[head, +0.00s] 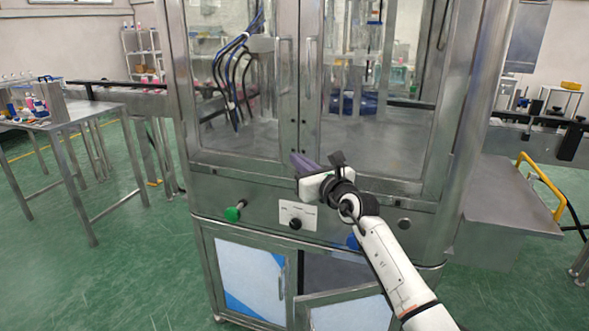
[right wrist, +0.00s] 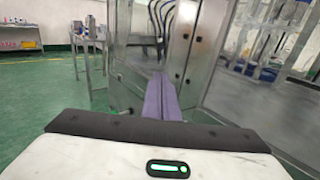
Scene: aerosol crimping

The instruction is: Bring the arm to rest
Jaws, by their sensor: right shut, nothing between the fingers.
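My right arm reaches in from the lower right of the head view. My right gripper (head: 299,160) is in front of the steel crimping machine (head: 245,172), near the meeting edges of its glass doors. Its purple fingers are together with nothing between them. They also show in the right wrist view (right wrist: 162,88), pointing toward the machine's front. I cannot tell whether the fingertips touch the machine. My left gripper is not in view.
The machine's front panel has a green knob (head: 233,214) and a white label plate (head: 298,214). A lower cabinet door (head: 346,312) stands ajar. A steel table (head: 75,115) with small items is at left. A steel side shelf (head: 512,200) juts out at right. Green floor is free at left.

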